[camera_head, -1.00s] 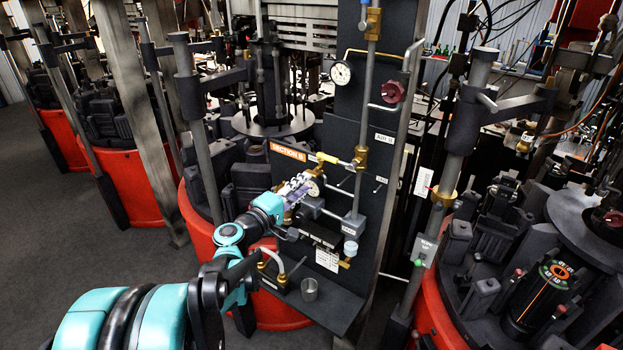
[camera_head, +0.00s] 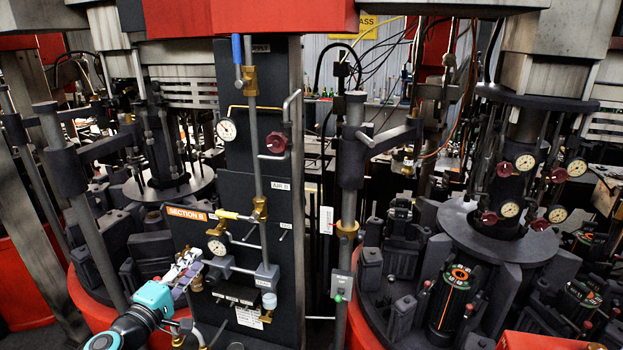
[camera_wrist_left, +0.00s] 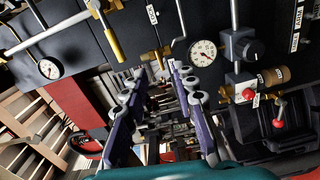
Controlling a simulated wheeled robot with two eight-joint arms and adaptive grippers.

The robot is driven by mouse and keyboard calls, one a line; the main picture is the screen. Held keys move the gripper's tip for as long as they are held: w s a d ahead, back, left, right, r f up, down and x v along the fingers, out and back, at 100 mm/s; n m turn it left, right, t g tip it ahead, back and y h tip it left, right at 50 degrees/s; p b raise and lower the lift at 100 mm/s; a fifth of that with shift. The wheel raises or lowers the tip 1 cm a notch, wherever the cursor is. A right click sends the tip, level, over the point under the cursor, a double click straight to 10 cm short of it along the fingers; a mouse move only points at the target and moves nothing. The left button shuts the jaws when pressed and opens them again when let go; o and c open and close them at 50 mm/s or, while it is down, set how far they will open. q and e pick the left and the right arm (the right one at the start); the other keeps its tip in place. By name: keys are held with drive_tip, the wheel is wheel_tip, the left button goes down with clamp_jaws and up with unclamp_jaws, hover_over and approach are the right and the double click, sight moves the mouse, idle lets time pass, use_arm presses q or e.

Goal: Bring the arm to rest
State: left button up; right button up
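My left arm comes in from the bottom left in the head view. Its left gripper (camera_head: 186,270) is in front of the dark valve panel (camera_head: 285,85), close to the lower gauge (camera_head: 216,246). In the left wrist view the two fingers of the left gripper (camera_wrist_left: 152,98) stand apart with a gap between them. No object shows held in that gap. The panel's gauge (camera_wrist_left: 203,53) and a red knob (camera_wrist_left: 248,94) show beyond the fingers there. My right gripper does not show in either view.
The panel carries pipes, a yellow-handled valve (camera_head: 232,215) and a dark red handwheel (camera_head: 277,142). A grey post (camera_head: 348,190) stands to its right. A rotary mould machine (camera_head: 500,235) with gauges fills the right side.

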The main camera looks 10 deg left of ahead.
use_arm(q)
drive_tip(key=s+d+f+m+g+h+b, duration=0.1)
drive_tip(key=s+d+f+m+g+b, duration=0.2)
drive_tip(key=d+f, duration=0.4)
drive_tip(key=d+f+m+g+h+b, duration=0.1)
drive_tip(key=d+f+m+g+h, duration=0.25)
drive_tip(key=d, duration=0.65)
drive_tip(key=s+d+f+m+g+y+b, duration=0.4)
drive_tip(key=s+f+m+y, duration=0.2)
drive_tip(key=s+f+m, duration=0.3)
drive_tip(key=shift+s+f+b, duration=0.4)
drive_tip(key=shift+s+f, duration=1.35)
drive_tip(key=shift+s, duration=0.2)
drive_tip(key=shift+m, duration=0.25)
